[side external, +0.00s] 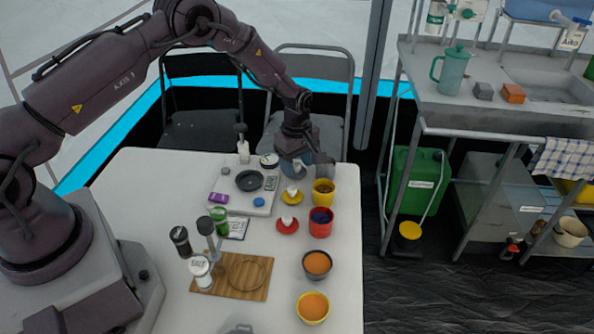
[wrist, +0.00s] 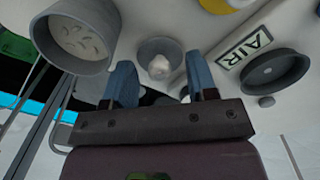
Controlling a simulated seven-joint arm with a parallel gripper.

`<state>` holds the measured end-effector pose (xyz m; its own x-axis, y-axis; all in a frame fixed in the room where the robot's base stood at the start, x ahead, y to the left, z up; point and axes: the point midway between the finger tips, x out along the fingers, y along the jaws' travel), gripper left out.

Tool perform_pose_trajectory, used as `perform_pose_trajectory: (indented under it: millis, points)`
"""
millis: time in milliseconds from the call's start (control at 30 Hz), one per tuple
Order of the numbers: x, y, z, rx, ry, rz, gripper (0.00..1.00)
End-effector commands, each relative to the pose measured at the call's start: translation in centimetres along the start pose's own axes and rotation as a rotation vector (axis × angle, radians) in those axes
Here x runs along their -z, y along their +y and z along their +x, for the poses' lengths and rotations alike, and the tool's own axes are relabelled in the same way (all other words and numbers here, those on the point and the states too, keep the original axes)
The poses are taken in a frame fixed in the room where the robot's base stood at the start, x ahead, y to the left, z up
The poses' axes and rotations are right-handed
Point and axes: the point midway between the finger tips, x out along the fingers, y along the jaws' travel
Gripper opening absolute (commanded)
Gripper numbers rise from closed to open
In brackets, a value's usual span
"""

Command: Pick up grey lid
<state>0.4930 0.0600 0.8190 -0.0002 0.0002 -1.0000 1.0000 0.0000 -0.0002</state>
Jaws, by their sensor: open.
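A grey lid (wrist: 150,48) with a pale knob (wrist: 159,66) shows in the wrist view, just beyond and between my fingertips. My gripper (wrist: 161,75) is open, with one blue finger on each side of the knob's line, and nothing is held. In the side external view my gripper (side external: 299,160) is low over the far right part of the table and hides most of the lid. I cannot tell whether the fingers touch it.
A grey pot (wrist: 72,68) stands left of the lid in the wrist view. A yellow lid (side external: 291,198), red lid (side external: 287,226), yellow pot (side external: 323,196) and red pot (side external: 320,229) stand nearer the camera. A white board (side external: 231,204) with small items lies to the left.

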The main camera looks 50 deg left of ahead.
Motion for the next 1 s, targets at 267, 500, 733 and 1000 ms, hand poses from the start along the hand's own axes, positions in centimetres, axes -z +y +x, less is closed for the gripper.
perform_pose_trajectory:
  millis: [267,500,733,1000]
  points:
    - [0.0,0.0,-0.1,0.000,0.000,0.000,0.16]
    - [0.0,0.0,-0.1,-0.001,0.000,0.000,0.00]
    - [0.0,0.0,-0.2,-0.001,0.000,0.000,0.00]
    - [0.0,0.1,-3.0,-0.004,0.000,0.000,0.00]
